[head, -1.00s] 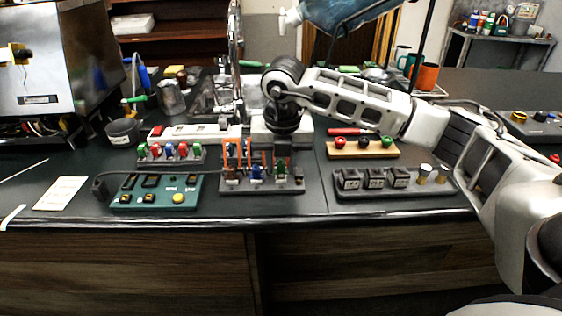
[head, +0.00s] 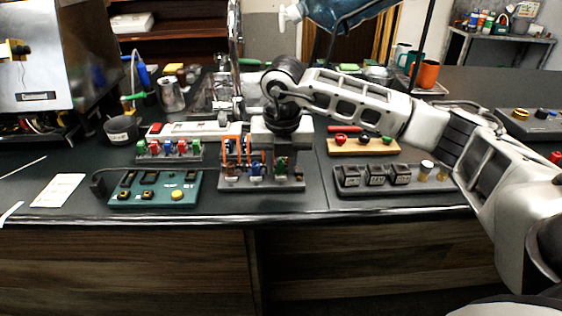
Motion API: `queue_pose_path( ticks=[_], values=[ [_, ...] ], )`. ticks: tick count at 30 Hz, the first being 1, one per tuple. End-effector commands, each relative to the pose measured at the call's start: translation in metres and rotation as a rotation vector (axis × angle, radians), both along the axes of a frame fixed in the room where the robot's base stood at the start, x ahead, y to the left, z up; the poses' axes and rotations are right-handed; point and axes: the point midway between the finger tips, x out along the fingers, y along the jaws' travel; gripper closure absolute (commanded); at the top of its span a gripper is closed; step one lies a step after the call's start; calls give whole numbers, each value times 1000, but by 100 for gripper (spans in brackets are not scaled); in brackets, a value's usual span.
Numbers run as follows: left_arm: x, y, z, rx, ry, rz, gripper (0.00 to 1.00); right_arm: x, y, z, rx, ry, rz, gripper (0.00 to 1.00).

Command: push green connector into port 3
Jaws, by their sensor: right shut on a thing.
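The green connector (head: 281,167) is at the right end of a dark port block (head: 240,184), below my right gripper (head: 281,153). My right gripper reaches in from the right, points down and is shut on the green connector. Its fingers are small and partly hidden by the wrist. A blue connector (head: 256,169) stands to the left of the green one on the same block, with orange parts (head: 230,146) further left. I cannot read the port numbers or tell how deep the green connector sits. My left gripper is not in view.
A rack of coloured connectors (head: 168,158) stands behind left. A green control board (head: 150,196) lies in front left. A dark tray with black switches (head: 376,191) is to the right, with a wooden block of coloured knobs (head: 362,147) behind it.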

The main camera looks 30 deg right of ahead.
Motion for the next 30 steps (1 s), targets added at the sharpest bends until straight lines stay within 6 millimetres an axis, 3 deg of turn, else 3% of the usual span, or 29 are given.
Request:
queue_pose_path(
  ticks=[26, 27, 29, 30],
  values=[
    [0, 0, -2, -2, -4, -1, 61, 0, 0, -1, 0, -1, 0, 91],
    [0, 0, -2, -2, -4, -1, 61, 0, 0, -1, 0, -1, 0, 62],
    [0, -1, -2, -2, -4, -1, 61, 0, 0, -1, 0, -1, 0, 45],
    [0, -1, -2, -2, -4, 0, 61, 0, 0, -1, 0, -1, 0, 45]
  ],
)
